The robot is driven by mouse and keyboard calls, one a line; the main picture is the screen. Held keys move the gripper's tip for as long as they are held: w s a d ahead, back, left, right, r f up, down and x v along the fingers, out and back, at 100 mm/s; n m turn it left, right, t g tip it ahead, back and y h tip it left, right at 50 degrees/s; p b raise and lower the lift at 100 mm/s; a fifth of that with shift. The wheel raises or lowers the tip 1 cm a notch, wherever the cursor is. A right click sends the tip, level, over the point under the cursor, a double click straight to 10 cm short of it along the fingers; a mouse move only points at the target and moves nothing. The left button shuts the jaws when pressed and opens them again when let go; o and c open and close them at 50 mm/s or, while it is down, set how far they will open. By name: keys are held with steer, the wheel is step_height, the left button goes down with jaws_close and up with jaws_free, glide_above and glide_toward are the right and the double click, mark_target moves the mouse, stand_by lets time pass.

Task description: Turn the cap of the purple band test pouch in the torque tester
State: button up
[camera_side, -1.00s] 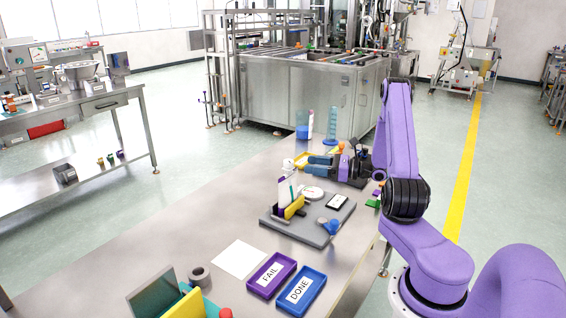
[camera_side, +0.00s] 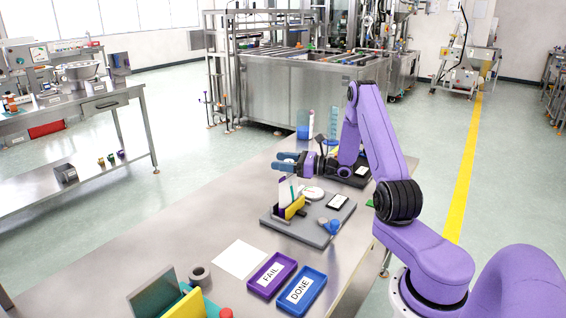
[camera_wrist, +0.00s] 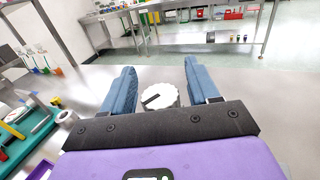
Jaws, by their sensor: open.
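The test pouch (camera_side: 286,189) stands upright, held at the yellow clamp (camera_side: 295,207) of the torque tester on its grey base plate (camera_side: 302,234). A little purple shows low on it. My gripper (camera_side: 281,161), with blue padded fingers, is level at the pouch's top and hides the cap in the side view. In the wrist view my gripper (camera_wrist: 159,68) is open, with the round white cap (camera_wrist: 160,96) between its fingers. A dark bar marks the cap's top. Gaps show between the cap and both fingers.
The plate also carries a white disc (camera_side: 312,194), a black-framed display (camera_side: 338,201) and a blue knob (camera_side: 333,226). The purple FAIL tray (camera_side: 271,272) and blue DONE tray (camera_side: 300,289) lie in front. A white sheet (camera_side: 240,259) is left of them.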

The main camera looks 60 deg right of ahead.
steer(key=c, duration=1)
steer(key=shift+o, duration=0.2)
steer(key=shift+h, duration=0.3)
steer(key=o, duration=1)
steer(key=shift+c, duration=0.2)
steer(key=v, duration=1.7)
steer(key=shift+s+f, duration=0.15)
steer(key=shift+s, duration=0.05)
steer(key=shift+d, duration=0.1)
